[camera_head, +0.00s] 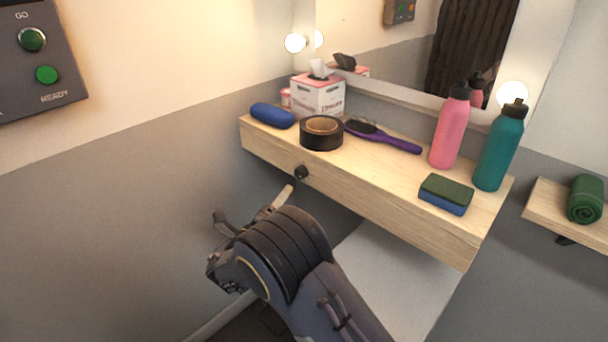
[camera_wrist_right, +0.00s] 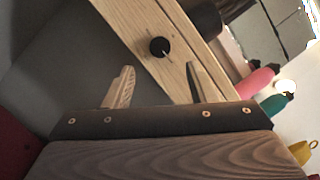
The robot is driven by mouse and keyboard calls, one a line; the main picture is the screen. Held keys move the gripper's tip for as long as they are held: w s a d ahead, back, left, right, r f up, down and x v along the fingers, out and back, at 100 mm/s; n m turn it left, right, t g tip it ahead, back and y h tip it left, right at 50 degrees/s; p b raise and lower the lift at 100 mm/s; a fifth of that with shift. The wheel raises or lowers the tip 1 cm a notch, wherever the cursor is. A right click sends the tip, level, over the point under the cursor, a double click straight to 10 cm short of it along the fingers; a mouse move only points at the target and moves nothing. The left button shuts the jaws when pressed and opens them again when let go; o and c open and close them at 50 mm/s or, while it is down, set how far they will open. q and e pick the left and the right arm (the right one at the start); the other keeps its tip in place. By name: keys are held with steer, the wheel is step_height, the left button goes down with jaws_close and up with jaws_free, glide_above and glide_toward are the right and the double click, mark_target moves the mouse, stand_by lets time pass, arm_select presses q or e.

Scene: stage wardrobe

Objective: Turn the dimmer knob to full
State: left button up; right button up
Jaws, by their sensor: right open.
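The dimmer knob (camera_head: 301,172) is a small round black knob on the front face of the wooden vanity shelf (camera_head: 360,205). In the right wrist view the knob (camera_wrist_right: 159,46) shows a thin light pointer line on its face. My right gripper (camera_head: 253,203) is open and empty, below and to the left of the knob in the head view. In the right wrist view its two fingers (camera_wrist_right: 158,68) are spread, and the knob lies ahead, between their lines and apart from them. My left gripper is not in view.
On the shelf are a blue case (camera_head: 272,115), tissue box (camera_head: 318,97), black tape roll (camera_head: 321,134), purple brush (camera_head: 385,138), sponge (camera_head: 446,194), pink bottle (camera_head: 451,130) and teal bottle (camera_head: 500,150). A control panel (camera_head: 38,58) is on the left wall. Space before the knob is clear.

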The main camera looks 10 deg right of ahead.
mark_target(298, 176)
steer(key=x, duration=0.7)
steer(key=shift+w+d, duration=0.2)
steer(key=shift+w, duration=0.1)
steer(key=c, duration=1)
steer(key=shift+o, duration=0.2)
